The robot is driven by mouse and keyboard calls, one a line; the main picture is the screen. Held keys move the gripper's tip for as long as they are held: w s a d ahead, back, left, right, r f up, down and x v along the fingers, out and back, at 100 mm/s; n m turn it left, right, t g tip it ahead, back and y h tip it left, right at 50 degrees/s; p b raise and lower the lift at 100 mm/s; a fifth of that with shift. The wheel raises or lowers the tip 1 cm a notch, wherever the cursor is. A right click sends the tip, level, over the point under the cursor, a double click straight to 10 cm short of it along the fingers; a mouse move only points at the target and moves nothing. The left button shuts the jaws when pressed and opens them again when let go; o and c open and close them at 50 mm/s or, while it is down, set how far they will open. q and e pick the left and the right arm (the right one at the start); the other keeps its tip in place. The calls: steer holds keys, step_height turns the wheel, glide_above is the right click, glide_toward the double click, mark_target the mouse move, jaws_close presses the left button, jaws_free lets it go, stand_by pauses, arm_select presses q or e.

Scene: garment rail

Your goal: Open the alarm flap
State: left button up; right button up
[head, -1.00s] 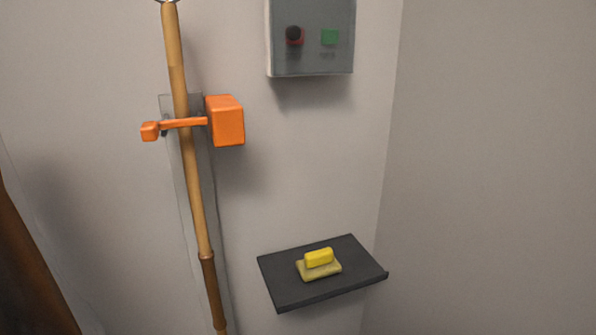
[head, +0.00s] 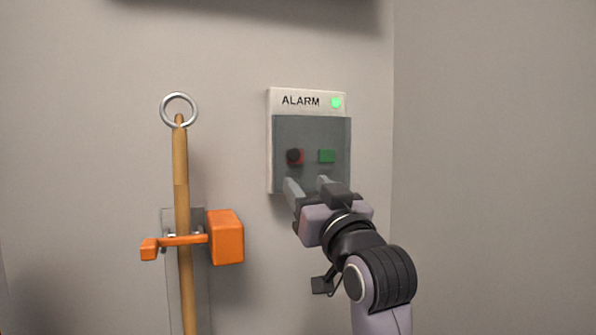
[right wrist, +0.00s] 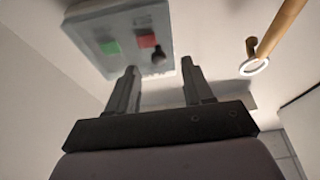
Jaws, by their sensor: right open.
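The alarm box (head: 273,150) is a white wall unit marked ALARM, with a lit green lamp (head: 336,102) at its top right. In the right wrist view the two fingers (right wrist: 160,80) point at the box (right wrist: 125,40), whose edge lies just beyond the fingertips. My left gripper is not in view.
A dark shelf edge (head: 250,8) runs along the top. A side wall (head: 490,150) stands at the right.

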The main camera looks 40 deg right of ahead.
mark_target(296, 155)
steer(key=shift+t, duration=0.3)
steer(key=shift+s+r+p+x, duration=0.15)
steer(key=shift+r+p+x, duration=0.2)
steer(key=shift+x, duration=0.9)
steer(key=shift+s+r+p+x, duration=0.15)
steer(key=shift+p+x, duration=0.25)
steer(key=shift+x, duration=0.85)
steer(key=shift+s+r+p+x, duration=0.1)
steer(key=shift+r+p+x, duration=0.25)
steer(key=shift+x, duration=0.95)
steer(key=shift+d, duration=0.15)
jaws_close()
